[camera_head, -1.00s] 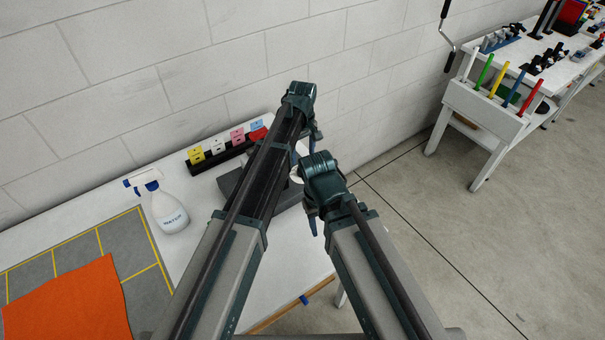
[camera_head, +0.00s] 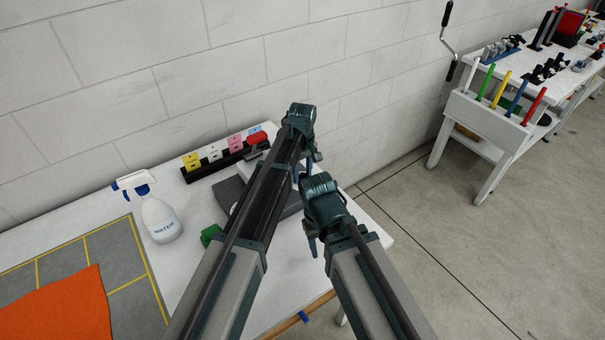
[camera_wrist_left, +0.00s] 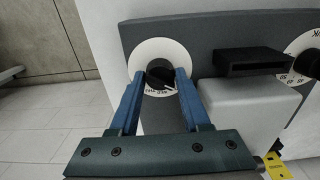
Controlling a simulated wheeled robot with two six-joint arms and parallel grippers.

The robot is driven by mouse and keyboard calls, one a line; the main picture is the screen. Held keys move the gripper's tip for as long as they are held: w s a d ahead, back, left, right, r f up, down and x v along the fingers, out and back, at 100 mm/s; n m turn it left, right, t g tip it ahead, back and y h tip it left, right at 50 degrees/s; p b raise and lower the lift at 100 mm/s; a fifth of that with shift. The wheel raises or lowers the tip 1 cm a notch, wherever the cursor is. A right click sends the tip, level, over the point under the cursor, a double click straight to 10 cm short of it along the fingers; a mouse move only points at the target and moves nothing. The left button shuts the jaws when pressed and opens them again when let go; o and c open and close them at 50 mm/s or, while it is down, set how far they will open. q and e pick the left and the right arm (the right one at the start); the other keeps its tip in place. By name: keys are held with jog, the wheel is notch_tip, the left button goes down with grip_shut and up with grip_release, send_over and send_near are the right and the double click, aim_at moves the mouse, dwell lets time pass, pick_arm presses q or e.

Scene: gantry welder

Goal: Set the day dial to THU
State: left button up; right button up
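In the left wrist view a white round dial (camera_wrist_left: 136,54) with small dark lettering along its lower edge sits on a dark grey panel. A dark knob (camera_wrist_left: 160,77) is at its centre. My left gripper (camera_wrist_left: 160,73) has its two blue fingers apart, one on each side of the knob; I cannot tell whether they touch it. The lettering is too small to read surely, and the fingers hide part of the dial. In the head view my left gripper (camera_head: 303,168) is over the grey device, and the arm hides the dial. My right gripper (camera_head: 314,245) points down near the table's right side, its fingers unclear.
A second, numbered dial (camera_wrist_left: 303,58) and a black slot piece (camera_wrist_left: 250,62) are to the right. On the white table stand a spray bottle (camera_head: 160,218), a green object (camera_head: 210,235), and a black rack (camera_head: 200,174) with coloured cards. An orange cloth (camera_head: 60,310) lies left.

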pick_arm(q)
grip_shut()
jog(key=shift+m, duration=0.3)
jog(key=m, duration=0.3)
jog(key=shift+m, duration=0.3)
jog(key=m, duration=0.4)
jog(key=shift+m, duration=0.3)
jog(key=m, duration=0.8)
jog(key=shift+m, duration=0.6)
